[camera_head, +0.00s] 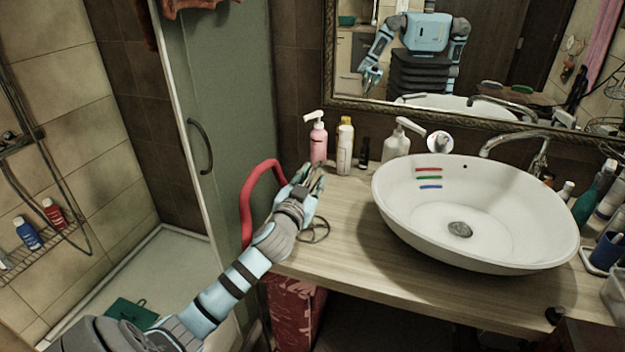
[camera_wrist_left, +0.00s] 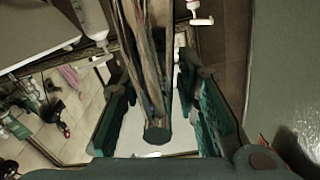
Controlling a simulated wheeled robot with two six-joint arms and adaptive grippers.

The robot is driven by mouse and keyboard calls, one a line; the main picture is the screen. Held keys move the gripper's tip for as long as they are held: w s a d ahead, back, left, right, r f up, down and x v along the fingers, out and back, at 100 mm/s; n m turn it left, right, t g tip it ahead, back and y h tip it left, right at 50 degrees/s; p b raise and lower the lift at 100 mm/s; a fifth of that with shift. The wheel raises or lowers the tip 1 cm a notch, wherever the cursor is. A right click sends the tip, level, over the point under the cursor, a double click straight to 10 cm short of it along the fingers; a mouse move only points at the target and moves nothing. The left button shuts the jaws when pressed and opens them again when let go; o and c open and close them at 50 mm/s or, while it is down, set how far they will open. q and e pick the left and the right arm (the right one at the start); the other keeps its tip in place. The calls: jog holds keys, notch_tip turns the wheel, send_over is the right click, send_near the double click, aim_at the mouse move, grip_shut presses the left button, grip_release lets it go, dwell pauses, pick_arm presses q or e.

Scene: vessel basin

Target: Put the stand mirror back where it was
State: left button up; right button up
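My left gripper (camera_head: 312,182) is over the left end of the wooden counter, beside the red curved tube. A long brown, streaked thing (camera_wrist_left: 146,60) with a dark round end runs between its fingers in the left wrist view. I cannot tell whether it is part of the stand mirror, or whether the fingers touch it. A dark thin ring (camera_head: 316,240) shows on the counter beside the left wrist. A small round mirror-like disc (camera_head: 440,140) with a pale rim shows behind the basin; I cannot tell whether this is the stand mirror. My right gripper is not clearly shown.
The white basin (camera_head: 400,215) fills the counter's middle. A pink pump bottle (camera_head: 318,143), a white bottle (camera_head: 344,150) and a white dispenser (camera_head: 395,147) stand along the wall. The red tube (camera_head: 246,210) arches at the left edge. Bare counter (camera_head: 350,225) lies between gripper and basin.

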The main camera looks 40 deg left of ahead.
pick_arm(q)
jog(key=shift+r, duration=0.2)
jog(key=v, duration=1.2)
